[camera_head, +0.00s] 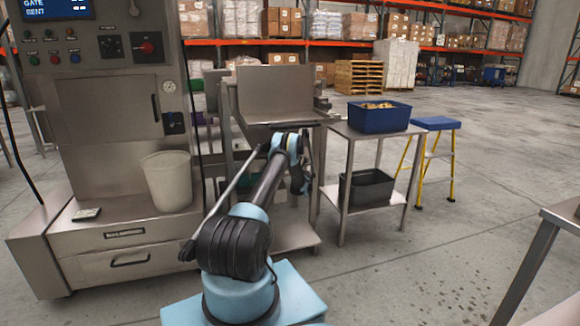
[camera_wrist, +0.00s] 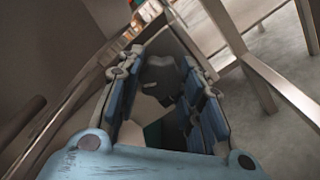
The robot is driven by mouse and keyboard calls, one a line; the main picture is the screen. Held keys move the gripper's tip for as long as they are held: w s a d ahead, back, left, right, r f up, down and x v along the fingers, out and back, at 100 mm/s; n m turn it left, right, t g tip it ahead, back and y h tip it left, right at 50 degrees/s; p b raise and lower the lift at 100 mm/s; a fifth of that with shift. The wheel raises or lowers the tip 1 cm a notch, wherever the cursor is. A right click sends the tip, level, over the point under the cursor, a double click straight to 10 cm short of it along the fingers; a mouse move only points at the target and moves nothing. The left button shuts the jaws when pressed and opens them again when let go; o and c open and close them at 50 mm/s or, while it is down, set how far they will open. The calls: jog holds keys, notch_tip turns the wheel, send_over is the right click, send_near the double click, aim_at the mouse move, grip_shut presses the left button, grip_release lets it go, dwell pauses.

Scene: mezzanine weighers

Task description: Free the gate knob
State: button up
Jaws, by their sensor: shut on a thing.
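My gripper (camera_wrist: 165,72) has its two blue-padded fingers on either side of a dark, blocky knob (camera_wrist: 160,76) in the wrist view. It is shut on this knob, which looks like the gate knob. The knob's lower part and its mounting are in shadow or hidden between the fingers. In the head view my arm reaches to the steel stand with the hopper (camera_head: 272,92). My gripper (camera_head: 299,178) is low beside the stand there, partly hidden by my arm, and the knob cannot be made out.
A steel cabinet (camera_head: 110,100) with a screen stands at left, with a white bin (camera_head: 168,180) on its ledge. At right, a steel table (camera_head: 340,130) holds a blue bin (camera_head: 380,117) above and a black crate (camera_head: 367,188) below. A yellow-legged step stool (camera_head: 434,124) stands beyond.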

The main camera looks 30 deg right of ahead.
jog(key=o, duration=1.1)
jog(key=v, duration=1.2)
